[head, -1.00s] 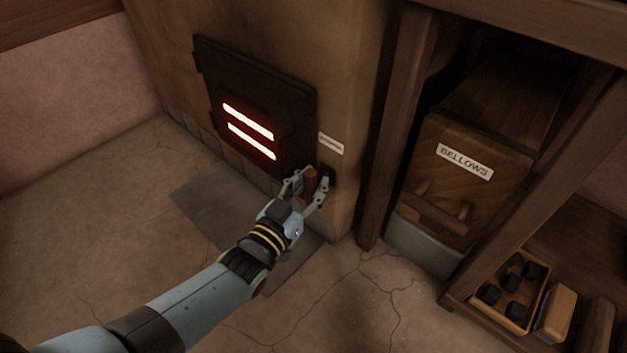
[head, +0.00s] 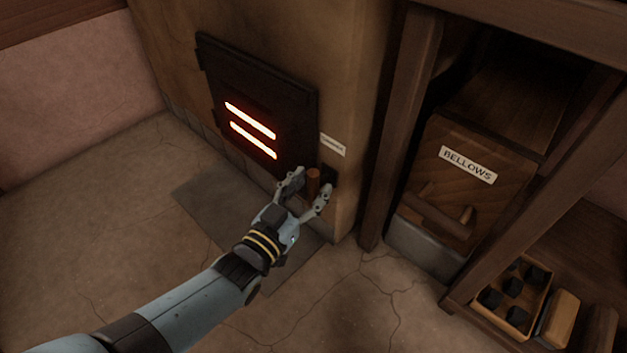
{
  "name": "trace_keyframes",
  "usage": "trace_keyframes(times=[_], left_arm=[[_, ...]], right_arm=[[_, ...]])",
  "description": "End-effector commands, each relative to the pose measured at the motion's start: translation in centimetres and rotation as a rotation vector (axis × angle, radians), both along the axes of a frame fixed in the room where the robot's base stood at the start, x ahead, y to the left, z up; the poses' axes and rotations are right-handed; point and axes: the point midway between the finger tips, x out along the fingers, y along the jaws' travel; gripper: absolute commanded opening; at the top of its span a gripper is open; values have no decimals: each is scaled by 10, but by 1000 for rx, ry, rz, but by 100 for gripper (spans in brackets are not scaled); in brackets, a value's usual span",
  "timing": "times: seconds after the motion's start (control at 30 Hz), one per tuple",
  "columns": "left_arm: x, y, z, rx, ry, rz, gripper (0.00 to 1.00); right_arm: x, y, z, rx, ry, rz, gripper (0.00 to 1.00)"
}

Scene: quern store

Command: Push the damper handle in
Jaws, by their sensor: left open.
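The damper handle (head: 313,182) is a short brown wooden grip in front of a dark plate (head: 329,176) on the furnace's front, low at its right side. A small white label (head: 333,145) sits above it, its text too small to read surely. My left gripper (head: 306,192) is open, with one finger on each side of the handle. I cannot tell whether either finger touches it. How far the handle stands out from the plate is partly hidden by the fingers. My right gripper is not in view.
The black furnace door (head: 257,105) with two glowing slots is left of the handle. A wooden post (head: 397,130) and the bellows box (head: 465,175) stand to the right. A tray of black lumps (head: 517,317) lies at lower right. Floor at left is clear.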

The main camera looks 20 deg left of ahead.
Motion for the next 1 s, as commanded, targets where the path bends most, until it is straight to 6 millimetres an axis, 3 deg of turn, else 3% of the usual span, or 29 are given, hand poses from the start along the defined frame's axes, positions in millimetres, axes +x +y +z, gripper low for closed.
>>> trace_keyframes(times=[0.1,0.33,0.9,1.0], left_arm=[[-23,4,-1,0,3,0,46],[-52,9,0,1,1,1,46],[-56,10,0,1,0,2,46],[-60,14,9,8,-12,6,46]], right_arm=[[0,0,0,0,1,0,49],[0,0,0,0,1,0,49],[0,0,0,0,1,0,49],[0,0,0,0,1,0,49]])
